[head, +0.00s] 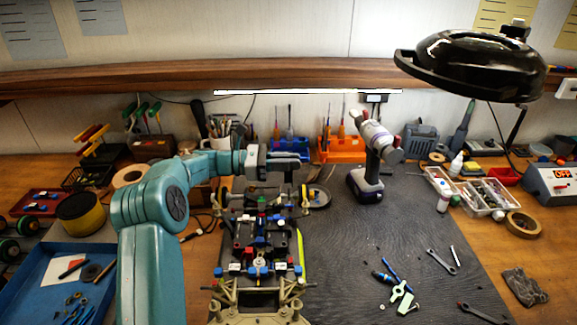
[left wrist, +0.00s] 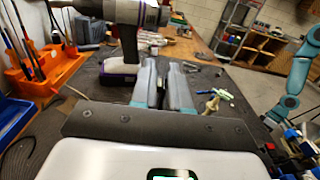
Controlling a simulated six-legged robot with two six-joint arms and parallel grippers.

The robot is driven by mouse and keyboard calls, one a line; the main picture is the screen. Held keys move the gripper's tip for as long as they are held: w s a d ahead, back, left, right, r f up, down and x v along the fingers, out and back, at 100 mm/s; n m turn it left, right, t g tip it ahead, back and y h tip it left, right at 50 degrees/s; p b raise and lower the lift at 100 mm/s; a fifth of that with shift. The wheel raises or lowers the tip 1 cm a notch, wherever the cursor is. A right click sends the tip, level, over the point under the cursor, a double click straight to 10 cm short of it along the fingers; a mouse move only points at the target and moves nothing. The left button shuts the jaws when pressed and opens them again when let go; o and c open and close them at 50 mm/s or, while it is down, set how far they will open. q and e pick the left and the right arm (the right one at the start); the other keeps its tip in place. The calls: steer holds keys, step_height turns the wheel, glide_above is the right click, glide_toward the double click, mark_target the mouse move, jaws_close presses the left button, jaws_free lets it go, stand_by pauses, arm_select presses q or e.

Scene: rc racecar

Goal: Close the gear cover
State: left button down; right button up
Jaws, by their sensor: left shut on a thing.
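The racecar chassis (head: 258,268) stands on the dark mat, with blue, red and tan parts. My left gripper (head: 300,158) is above its far end, pointing right in the head view. In the left wrist view, the two grey fingers of the left gripper (left wrist: 165,88) are close together with a dark sliver between them. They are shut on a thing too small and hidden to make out. I cannot pick out the gear cover for sure. My right gripper does not show.
A purple-and-grey drill (head: 368,160) stands on the mat right of the gripper. An orange tool holder (head: 342,150) is behind. A black lamp (head: 475,65) hangs at upper right. Wrenches (head: 441,262) and small tools lie on the mat. The mat's middle right is mostly clear.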

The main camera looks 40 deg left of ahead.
arm_select(q)
steer(key=shift+s+d+m+b, duration=0.4)
steer(key=shift+s+m+b, duration=0.05)
steer(key=shift+m+b, duration=0.65)
steer(key=shift+s+d+m+b, duration=0.35)
steer(key=shift+s+m+b, duration=0.1)
steer(key=shift+m+b, duration=0.65)
steer(key=c, duration=1.2)
jaws_free()
steer(key=shift+o, duration=0.2)
steer(key=shift+f, duration=0.1)
steer(key=v, duration=1.6)
steer(key=shift+s+a+b, duration=0.15)
steer(key=shift+b, duration=0.25)
